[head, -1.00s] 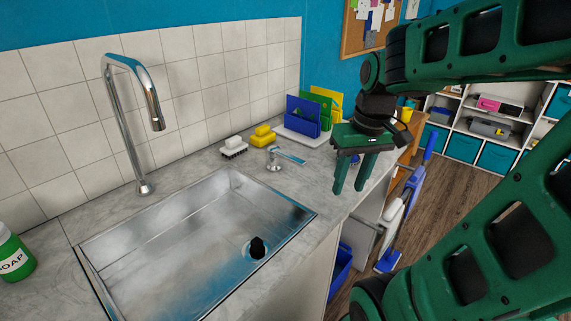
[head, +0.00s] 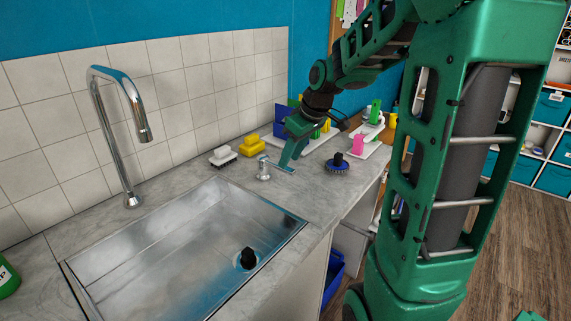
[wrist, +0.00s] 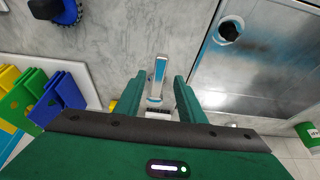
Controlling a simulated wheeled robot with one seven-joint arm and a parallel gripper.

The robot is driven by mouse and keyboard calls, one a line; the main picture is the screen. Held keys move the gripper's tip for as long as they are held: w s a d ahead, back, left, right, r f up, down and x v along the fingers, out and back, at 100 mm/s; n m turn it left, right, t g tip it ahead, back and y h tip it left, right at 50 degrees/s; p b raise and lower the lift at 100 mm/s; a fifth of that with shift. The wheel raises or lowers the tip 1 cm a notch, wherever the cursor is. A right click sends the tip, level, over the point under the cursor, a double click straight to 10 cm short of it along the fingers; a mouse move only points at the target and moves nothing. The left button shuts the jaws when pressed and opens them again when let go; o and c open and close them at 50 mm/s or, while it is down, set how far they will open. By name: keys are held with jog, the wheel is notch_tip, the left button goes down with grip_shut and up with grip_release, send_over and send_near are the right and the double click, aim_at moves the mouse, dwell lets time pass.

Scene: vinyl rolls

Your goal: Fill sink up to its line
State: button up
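The steel sink (head: 150,250) is set in the grey counter. A black plug (head: 247,258) sits at its drain; it also shows in the wrist view (wrist: 229,31). I cannot make out a fill line or any clear water level. The tall chrome faucet (head: 108,130) stands behind the sink, and no stream shows under its spout. The tap handle (head: 264,170) is a short post with a flat lever. My gripper (head: 286,166) is down at the lever. In the wrist view, my open fingers (wrist: 156,88) straddle the lever (wrist: 159,72), with gaps on both sides.
A white brush (head: 223,156) and yellow sponge (head: 252,145) lie left of the handle. A blue brush (head: 337,165) lies to the right. Blue, green and yellow boards (wrist: 28,95) stand close to the gripper. A green soap bottle (head: 6,278) is at the far left.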

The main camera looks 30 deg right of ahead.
aim_at(288, 169)
jog(key=shift+x, duration=1.6)
grip_shut()
jog(key=shift+w, duration=0.1)
